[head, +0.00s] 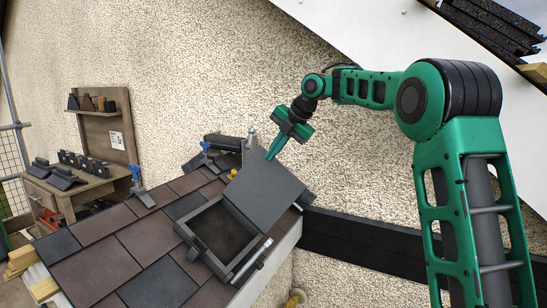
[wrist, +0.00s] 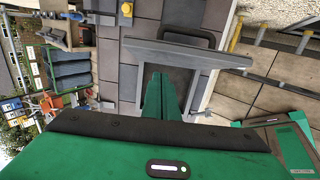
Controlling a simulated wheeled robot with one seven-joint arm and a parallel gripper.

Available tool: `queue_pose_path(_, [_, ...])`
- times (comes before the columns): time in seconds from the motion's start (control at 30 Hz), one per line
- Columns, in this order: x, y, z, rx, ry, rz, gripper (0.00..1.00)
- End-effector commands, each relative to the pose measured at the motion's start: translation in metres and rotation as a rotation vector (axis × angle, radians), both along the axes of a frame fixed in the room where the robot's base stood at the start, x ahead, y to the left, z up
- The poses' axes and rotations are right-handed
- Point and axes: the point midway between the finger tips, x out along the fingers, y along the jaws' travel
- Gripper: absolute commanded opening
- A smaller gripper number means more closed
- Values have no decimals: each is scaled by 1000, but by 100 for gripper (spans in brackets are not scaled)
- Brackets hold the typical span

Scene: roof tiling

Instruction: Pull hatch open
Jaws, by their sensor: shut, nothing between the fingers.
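The roof hatch has a dark square frame (head: 190,240) around its opening, set in the roof tiles. Its flat dark grey lid (head: 262,190) stands raised and tilted at the upper right side of the frame, so the opening shows. My gripper (head: 271,156) is shut and empty, with its green fingers pointing down by the lid's upper edge. I cannot tell whether they touch the lid. In the wrist view the fingers (wrist: 164,80) point towards the hatch, and the lid (wrist: 185,52) shows nearly edge-on just beyond them.
Brown and grey tiles (head: 110,270) cover the roof around the hatch. Blue-handled clamps (head: 136,175) stand on the roof to the left. A wooden bench (head: 75,185) with tile pieces is at the far left. A pebbled wall (head: 190,80) rises behind the roof.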

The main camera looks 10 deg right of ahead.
Motion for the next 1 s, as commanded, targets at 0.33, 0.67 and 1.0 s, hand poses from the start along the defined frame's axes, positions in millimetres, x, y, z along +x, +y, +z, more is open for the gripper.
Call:
queue_pose_path(0.33, [3, -23, 28, 0, -1, 3, 0])
queue_pose_path(0.67, [11, -54, 58, -1, 0, 8, 0])
queue_pose_path(1.0, [7, -65, 67, 8, 31, -44, 0])
